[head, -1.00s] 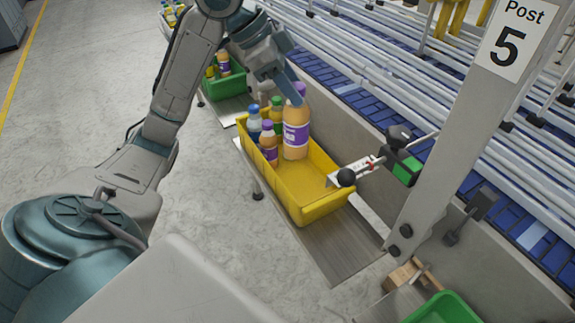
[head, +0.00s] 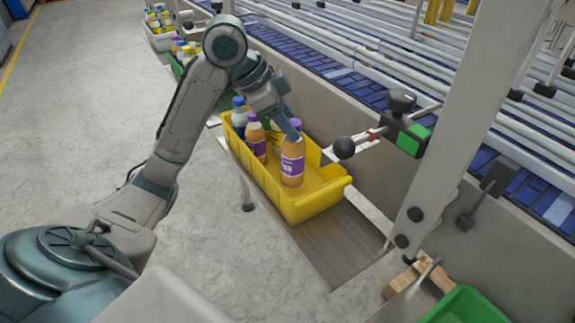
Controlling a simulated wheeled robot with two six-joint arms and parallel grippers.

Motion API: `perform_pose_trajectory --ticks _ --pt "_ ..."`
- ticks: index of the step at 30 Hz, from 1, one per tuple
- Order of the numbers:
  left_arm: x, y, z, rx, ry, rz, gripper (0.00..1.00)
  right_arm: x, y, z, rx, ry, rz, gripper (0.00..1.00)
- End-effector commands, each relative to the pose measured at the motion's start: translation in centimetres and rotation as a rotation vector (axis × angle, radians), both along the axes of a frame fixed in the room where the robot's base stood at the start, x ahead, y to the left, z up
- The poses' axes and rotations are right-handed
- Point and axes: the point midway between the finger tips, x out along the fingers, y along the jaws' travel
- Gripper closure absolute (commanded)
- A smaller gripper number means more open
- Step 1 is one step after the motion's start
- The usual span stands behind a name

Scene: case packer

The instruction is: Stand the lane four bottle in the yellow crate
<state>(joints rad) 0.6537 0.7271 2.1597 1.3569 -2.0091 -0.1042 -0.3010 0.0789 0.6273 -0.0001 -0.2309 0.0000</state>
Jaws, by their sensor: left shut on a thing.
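The yellow crate (head: 305,210) sits on a metal shelf in the middle of the head view. A large orange bottle (head: 292,168) with a purple label and purple cap is upright inside the crate's walls. My left gripper (head: 293,128) is shut on this bottle near its cap. I cannot tell whether the bottle's base touches the crate floor. Another bottle is mostly hidden behind the gripper. My right gripper is out of view.
A black ball-ended lever (head: 344,148) juts over the crate's right side, beside a green-and-black clamp (head: 408,137). A grey post (head: 470,120) stands to the right. Another green crate (head: 465,308) is at the lower right. The crate's near end is empty.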

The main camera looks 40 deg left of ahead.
Motion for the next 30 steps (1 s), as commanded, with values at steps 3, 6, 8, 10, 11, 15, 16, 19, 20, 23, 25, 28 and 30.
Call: perform_pose_trajectory --ticks 3,6,8,10,11,15,16,19,20,23,25,28,30 --pt "-0.1 0.0 -2.9 0.000 0.003 0.000 0.88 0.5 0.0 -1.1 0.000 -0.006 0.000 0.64" --pt "0.0 0.0 -3.3 -0.001 0.002 0.000 0.88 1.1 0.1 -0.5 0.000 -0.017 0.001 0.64" --pt "0.0 0.0 -3.9 0.000 0.003 0.001 0.88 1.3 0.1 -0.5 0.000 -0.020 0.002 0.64" --pt "-0.1 0.0 -4.9 -0.001 0.004 0.000 0.88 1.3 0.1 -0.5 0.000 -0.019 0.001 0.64" --pt "-0.1 0.0 -5.4 0.000 0.005 0.000 0.88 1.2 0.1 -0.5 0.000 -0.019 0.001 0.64" --pt "0.0 0.0 -7.0 -0.001 0.002 0.000 0.88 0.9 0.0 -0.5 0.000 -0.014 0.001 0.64" --pt "0.0 0.0 -7.2 -0.001 0.002 0.000 0.88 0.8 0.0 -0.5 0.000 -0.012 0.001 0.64" --pt "0.0 0.0 -7.4 0.000 0.000 0.000 0.88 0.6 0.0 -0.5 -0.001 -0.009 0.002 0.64" --pt "0.0 0.0 -7.4 0.001 -0.001 0.001 0.88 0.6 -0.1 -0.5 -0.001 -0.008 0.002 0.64" --pt "0.0 0.0 -7.4 0.001 -0.001 0.001 0.88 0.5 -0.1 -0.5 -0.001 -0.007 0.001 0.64" --pt "0.0 0.0 -7.4 0.000 0.000 0.000 0.88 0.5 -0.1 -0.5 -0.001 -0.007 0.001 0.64" --pt "0.0 0.0 -7.6 0.001 0.001 0.000 0.55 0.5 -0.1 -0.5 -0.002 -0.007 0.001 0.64" --pt "0.0 0.0 -7.5 0.000 0.000 0.000 0.42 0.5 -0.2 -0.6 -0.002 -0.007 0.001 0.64"
